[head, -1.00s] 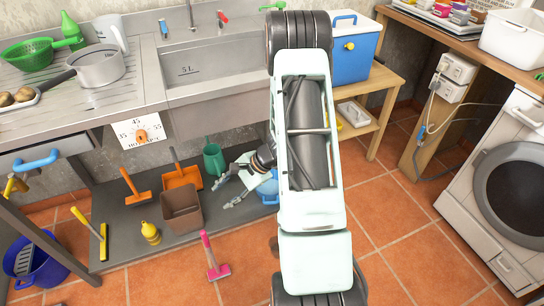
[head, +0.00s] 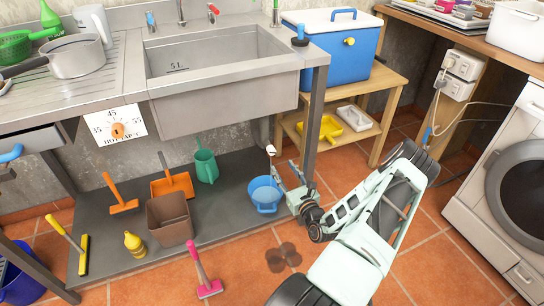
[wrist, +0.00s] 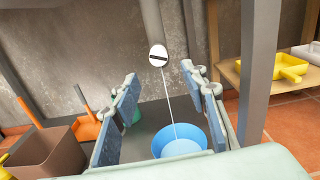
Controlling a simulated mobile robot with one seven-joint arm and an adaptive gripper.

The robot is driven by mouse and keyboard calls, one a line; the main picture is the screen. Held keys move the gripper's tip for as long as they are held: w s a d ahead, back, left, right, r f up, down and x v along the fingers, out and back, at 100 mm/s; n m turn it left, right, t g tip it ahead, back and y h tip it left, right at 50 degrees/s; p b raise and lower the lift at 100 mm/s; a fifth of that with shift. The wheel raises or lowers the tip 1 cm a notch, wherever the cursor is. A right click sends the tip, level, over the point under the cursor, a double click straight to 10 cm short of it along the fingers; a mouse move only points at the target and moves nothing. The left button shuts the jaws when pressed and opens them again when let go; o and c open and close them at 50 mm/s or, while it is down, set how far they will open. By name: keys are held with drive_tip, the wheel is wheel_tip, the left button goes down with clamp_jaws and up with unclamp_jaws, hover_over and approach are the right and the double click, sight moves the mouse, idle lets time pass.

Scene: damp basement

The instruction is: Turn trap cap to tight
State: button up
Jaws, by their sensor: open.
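The trap cap (wrist: 158,55) is a white disc with a dark, nearly horizontal bar across it, facing me under the sink. A thin pale stream runs from it down to the blue bucket (wrist: 180,142). In the head view the cap (head: 271,150) is small, just beyond my gripper (head: 285,174). In the wrist view my gripper (wrist: 160,82) is open and empty, its fingers either side of the line to the cap. The cap appears apart from the fingers, beyond their tips. I cannot make out a tight mark.
The metal sink leg (head: 314,125) stands close right of my gripper. The blue bucket (head: 265,195) is below it. A brown bin (head: 170,220), orange dustpan (head: 173,186) and green jug (head: 206,166) stand left on the grey shelf. A wooden stand (head: 383,140) is at right.

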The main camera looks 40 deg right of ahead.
sight(273, 153)
drive_tip(key=b+x, duration=0.2)
drive_tip(key=x, duration=0.7)
drive_tip(key=shift+w+b, duration=0.4)
drive_tip(key=shift+w, duration=0.05)
clamp_jaws()
